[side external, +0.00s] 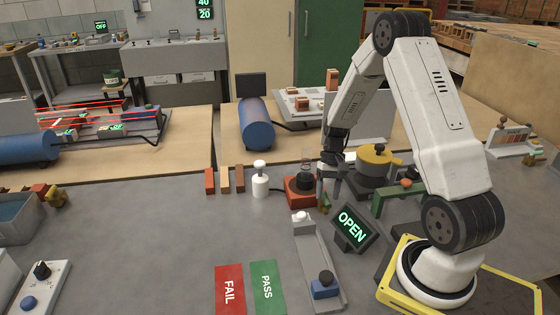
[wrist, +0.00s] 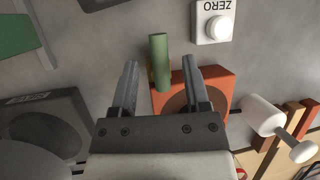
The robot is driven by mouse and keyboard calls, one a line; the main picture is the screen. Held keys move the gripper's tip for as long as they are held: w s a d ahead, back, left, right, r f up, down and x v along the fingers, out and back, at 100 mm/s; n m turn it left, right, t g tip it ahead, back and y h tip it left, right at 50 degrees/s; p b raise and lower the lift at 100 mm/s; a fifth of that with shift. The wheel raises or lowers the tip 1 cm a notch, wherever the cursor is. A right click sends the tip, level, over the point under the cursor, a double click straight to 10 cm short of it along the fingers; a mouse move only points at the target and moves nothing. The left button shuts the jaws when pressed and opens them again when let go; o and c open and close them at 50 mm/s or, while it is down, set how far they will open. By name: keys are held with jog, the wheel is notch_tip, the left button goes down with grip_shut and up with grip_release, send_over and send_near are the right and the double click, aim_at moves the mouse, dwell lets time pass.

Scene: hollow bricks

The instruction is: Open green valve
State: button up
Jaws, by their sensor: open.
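In the wrist view a green bar-shaped handle (wrist: 159,50), which looks like the green valve's lever, lies between the fingers of my gripper (wrist: 159,66). A bit of brass-yellow shows beside its lower part. The fingers are open, one on each side of the handle, with visible gaps. I cannot tell whether the fingertips are at its height. In the side view my gripper (side external: 326,190) points down beside the red block (side external: 298,190), and the valve is mostly hidden there. A tilted dark display (side external: 352,224) reads OPEN in green.
A white ZERO button box (wrist: 213,22) is close to the handle. A white spool-like part (side external: 260,182) and several bricks (side external: 225,181) stand left of the red block. A green bracket (side external: 383,204) and a yellow-topped pot (side external: 375,160) are on the right. FAIL and PASS mats (side external: 265,272) lie in front.

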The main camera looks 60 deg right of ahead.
jog(key=v, duration=0.7)
dwell(0.4)
jog(key=s+a+r+n+t+h, duration=0.1)
jog(key=a+n, duration=0.3)
jog(key=a, duration=0.7)
jog(key=s+a+r+n+t+h, duration=0.2)
jog(key=a+n+t+h, duration=0.1)
jog(key=a, duration=0.8)
jog(key=shift+s+a+n+h, duration=0.3)
jog(key=shift+s+n, duration=0.1)
jog(key=shift+n, duration=0.3)
